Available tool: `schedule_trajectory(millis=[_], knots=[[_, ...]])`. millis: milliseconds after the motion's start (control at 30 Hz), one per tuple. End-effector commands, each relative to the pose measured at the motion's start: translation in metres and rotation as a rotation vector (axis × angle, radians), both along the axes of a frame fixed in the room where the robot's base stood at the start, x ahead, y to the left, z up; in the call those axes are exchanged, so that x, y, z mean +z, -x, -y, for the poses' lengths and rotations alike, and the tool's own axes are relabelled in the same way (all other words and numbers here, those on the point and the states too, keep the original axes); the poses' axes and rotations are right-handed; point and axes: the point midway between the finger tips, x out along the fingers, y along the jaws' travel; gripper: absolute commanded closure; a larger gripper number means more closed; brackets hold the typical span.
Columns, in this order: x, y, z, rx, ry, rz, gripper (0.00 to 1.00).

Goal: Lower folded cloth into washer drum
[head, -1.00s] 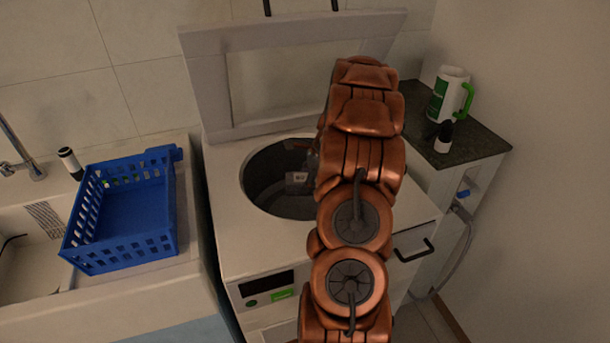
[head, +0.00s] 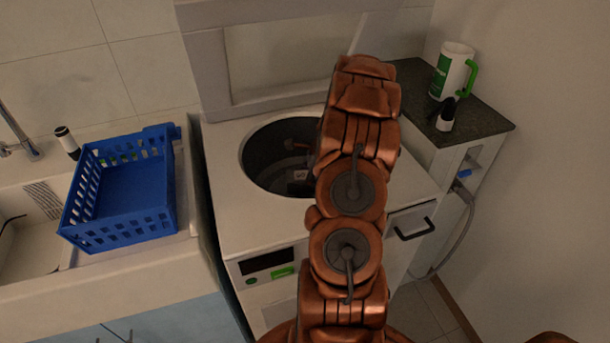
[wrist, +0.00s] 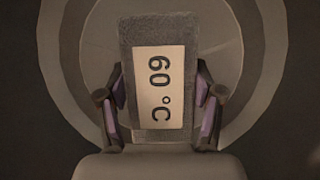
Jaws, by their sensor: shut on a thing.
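The folded cloth (wrist: 193,72) is a grey block with a pale label reading "60 °C". In the wrist view my gripper (wrist: 160,100) is shut on it, with one finger at each side. Behind the cloth is the round inside of the washer drum. In the head view the washer (head: 245,222) has its lid up, and its drum opening (head: 268,160) is dark. My arm covers the right part of the opening. A small bit of the cloth's label (head: 300,175) shows inside the opening; most of the cloth and the gripper are hidden there.
A blue basket (head: 130,190) stands on the sink counter at the left, beside a small dark-capped bottle (head: 65,139). At the right, a dark-topped cabinet (head: 482,125) holds a white and green jug (head: 451,70) and a black and white bottle (head: 446,115). The raised lid (head: 205,70) stands behind the opening.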

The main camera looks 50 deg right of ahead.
Motion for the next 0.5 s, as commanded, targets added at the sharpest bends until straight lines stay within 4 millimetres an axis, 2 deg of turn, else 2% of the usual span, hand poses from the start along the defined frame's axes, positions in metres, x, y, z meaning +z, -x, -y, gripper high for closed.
schedule_trajectory(millis=[300, 333, 500], knots=[[-0.0006, -0.0001, 0.0, 0.0, 0.0, 0.0, 0.72], [-0.0006, -0.0001, 0.0, 0.0, 0.0, 0.0, 0.31], [-0.0006, -0.0001, 0.0, 0.0, 0.001, 0.001, 0.13]])
